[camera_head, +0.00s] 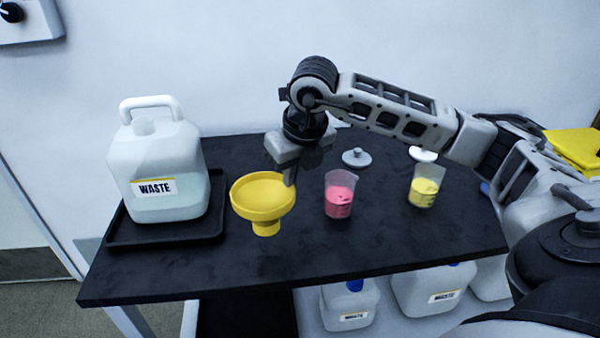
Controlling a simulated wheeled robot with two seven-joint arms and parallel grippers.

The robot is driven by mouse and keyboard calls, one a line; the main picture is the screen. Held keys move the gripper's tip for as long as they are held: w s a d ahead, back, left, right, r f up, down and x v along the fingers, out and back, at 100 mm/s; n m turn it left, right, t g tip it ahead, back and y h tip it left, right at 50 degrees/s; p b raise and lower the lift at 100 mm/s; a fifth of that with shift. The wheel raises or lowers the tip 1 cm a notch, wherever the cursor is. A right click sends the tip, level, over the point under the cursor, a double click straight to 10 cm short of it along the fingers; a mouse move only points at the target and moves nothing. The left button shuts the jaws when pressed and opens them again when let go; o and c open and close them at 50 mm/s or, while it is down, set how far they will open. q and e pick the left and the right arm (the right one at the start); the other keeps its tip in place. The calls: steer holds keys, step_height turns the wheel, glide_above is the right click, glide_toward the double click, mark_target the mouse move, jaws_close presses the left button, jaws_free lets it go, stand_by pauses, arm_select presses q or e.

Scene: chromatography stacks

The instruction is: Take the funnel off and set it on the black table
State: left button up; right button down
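The yellow funnel (263,200) is upright, wide mouth up and short stem down, over the black table (350,250), just right of the waste jug. I cannot tell whether its stem touches the table. The white waste jug (157,165) stands in a black tray (165,237); its neck has no funnel in it. My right gripper (291,178) points down at the funnel's right rim, its fingertips at or very near the rim. The fingers are small and dark, so whether they grip the rim is unclear. My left gripper is not in view.
A beaker of pink liquid (339,194) stands close right of the funnel, and a beaker of yellow liquid (425,187) farther right. A grey-white lid (355,157) lies behind. More waste jugs (433,290) stand below the table. The table's front middle is clear.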

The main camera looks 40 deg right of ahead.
arm_select(q)
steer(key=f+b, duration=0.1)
steer(key=b, duration=0.3)
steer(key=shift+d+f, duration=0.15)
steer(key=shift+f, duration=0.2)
arm_select(e)
steer(key=f+m, duration=0.1)
steer(key=d+f+m, duration=0.1)
steer(key=f, duration=0.1)
steer(key=d+f+m+h, duration=0.1)
steer(key=m, duration=0.1)
steer(key=shift+w+f, duration=0.1)
steer(key=shift+f, duration=0.2)
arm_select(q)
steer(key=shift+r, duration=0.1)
arm_select(e)
steer(key=shift+r, duration=0.1)
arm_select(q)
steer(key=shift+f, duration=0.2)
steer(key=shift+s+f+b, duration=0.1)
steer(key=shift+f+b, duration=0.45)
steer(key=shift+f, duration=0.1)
arm_select(e)
steer(key=shift+f, duration=0.65)
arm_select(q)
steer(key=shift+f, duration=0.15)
arm_select(e)
steer(key=shift+f, duration=0.2)
